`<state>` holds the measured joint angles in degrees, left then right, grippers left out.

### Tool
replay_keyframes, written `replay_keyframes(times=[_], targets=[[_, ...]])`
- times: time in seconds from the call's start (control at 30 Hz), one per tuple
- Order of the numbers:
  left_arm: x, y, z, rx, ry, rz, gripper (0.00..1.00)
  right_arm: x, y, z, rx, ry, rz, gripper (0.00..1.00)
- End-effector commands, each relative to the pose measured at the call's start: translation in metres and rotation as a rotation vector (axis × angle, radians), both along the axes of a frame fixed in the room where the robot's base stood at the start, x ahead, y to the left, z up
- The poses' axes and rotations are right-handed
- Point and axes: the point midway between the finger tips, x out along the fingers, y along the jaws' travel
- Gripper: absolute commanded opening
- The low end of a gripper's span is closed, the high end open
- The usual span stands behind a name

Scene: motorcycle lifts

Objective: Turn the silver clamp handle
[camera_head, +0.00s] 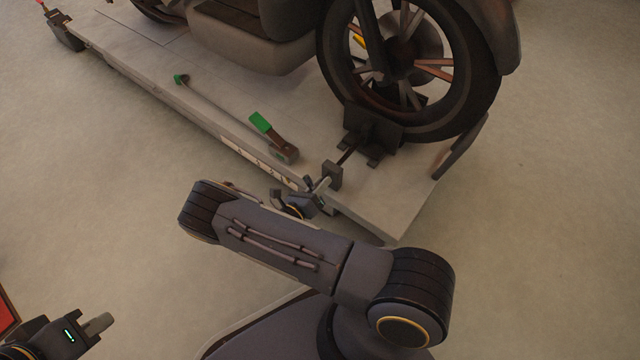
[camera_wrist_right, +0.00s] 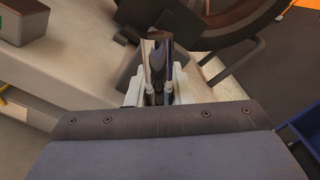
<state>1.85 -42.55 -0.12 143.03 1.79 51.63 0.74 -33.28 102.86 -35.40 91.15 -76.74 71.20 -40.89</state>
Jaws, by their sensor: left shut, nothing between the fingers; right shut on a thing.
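The silver clamp handle (camera_head: 321,185) sticks out at the near end of the dark wheel clamp's screw, by the lift's edge in the head view. My right gripper (camera_head: 312,192) is at this handle and shut on it. My own forearm covers part of the hand. The black wheel clamp (camera_head: 372,132) stands against the front wheel. My left gripper (camera_head: 98,324) is shut and empty at the lower left, far from the lift.
The motorcycle's front wheel (camera_head: 408,62) rests on the pale lift platform (camera_head: 400,195). A green-gripped lever (camera_head: 272,132) lies left of the clamp. A dark bent bar (camera_head: 462,148) rises at the platform's right edge. The floor (camera_head: 560,220) at right is clear.

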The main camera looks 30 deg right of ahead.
Motion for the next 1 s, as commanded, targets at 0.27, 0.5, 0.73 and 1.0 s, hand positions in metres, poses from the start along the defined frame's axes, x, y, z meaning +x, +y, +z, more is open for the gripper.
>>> replay_keyframes(times=[0.27, 0.5, 0.73, 1.0], targets=[[0.0, 0.0, 0.0005, 0.0, 0.0, 0.0, 0.0, 0.0002, 0.0007, -0.0007, -0.098, 0.245, 0.002, 0.0], [0.0, 0.0, 0.0006, 0.0, 0.0, 0.0, 0.0, -0.0002, 0.0006, -0.0007, -0.185, 0.455, 0.001, 0.0], [0.0, 0.0, 0.0007, 0.0, 0.0, 0.0, 0.0, -0.0002, 0.0005, -0.0005, -0.267, 0.653, 0.001, 0.0], [0.0, 0.0, 0.0008, 0.0, 0.0, 0.0, 0.0, -0.0002, 0.0006, -0.0004, -0.347, 0.849, 0.002, 0.0]])
